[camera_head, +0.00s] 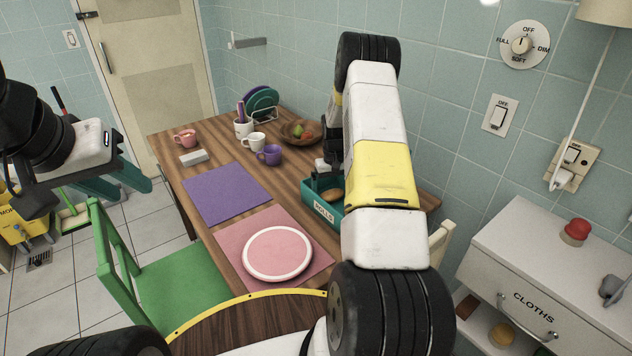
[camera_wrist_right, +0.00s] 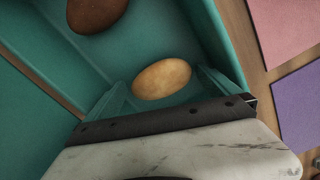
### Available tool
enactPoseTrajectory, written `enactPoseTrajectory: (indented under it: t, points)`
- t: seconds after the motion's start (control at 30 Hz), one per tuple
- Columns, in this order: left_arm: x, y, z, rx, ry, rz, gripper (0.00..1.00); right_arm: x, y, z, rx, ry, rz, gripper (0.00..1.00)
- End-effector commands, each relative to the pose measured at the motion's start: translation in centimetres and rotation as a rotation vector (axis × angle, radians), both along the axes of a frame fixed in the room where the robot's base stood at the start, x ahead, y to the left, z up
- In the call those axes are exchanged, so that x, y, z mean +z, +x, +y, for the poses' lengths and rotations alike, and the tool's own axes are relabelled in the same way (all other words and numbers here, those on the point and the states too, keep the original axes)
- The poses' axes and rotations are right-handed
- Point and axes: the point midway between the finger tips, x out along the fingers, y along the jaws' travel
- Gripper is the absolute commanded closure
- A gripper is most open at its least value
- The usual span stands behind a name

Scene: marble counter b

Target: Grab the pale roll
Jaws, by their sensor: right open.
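The pale roll (camera_wrist_right: 162,79) is a tan oval in the right wrist view, inside the teal box (camera_wrist_right: 30,95). My right gripper (camera_wrist_right: 164,84) is open, with its teal fingers on either side of the pale roll; I cannot tell whether they touch it. A dark brown roll (camera_wrist_right: 97,12) lies farther off in the same box. In the head view the box (camera_head: 324,212) is labelled ROLLS and my right arm hides much of it. My left gripper (camera_head: 119,184) is open and empty, away from the table at the left.
The wooden table (camera_head: 233,156) holds a purple mat (camera_head: 226,193), a pink mat (camera_head: 229,248) with a plate (camera_head: 277,252), mugs (camera_head: 269,154), a fruit bowl (camera_head: 301,130) and a dish rack (camera_head: 262,106). A green chair (camera_head: 180,285) stands at the near left. The box walls are close around my right gripper.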

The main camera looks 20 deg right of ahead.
Motion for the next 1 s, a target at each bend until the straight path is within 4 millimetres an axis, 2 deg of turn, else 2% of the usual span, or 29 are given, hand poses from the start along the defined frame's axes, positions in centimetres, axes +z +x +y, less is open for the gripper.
enactPoseTrajectory:
  t: [0.13,0.17,0.43,0.73,0.87,1.0]
  points:
    - [0.0,0.0,0.0,0.000,0.000,0.000,0.64,0.1,0.0,0.0,0.000,0.000,-0.001,0.00]
    - [0.0,0.0,0.0,0.000,0.000,0.000,0.64,0.1,0.0,0.0,0.000,0.000,-0.001,0.04]
    - [0.0,0.0,0.0,0.000,0.000,0.000,0.64,0.1,0.0,0.0,0.000,0.000,-0.001,0.56]
    - [0.0,0.0,0.0,0.000,0.000,0.000,0.64,0.8,0.1,0.0,-0.001,0.000,-0.004,0.56]
    - [0.0,0.0,0.0,0.000,0.000,0.000,0.64,2.9,0.2,0.0,-0.001,-0.001,-0.006,0.56]
    - [0.0,0.0,0.0,0.000,0.000,0.000,0.64,5.8,0.2,0.0,-0.002,0.000,-0.006,0.56]
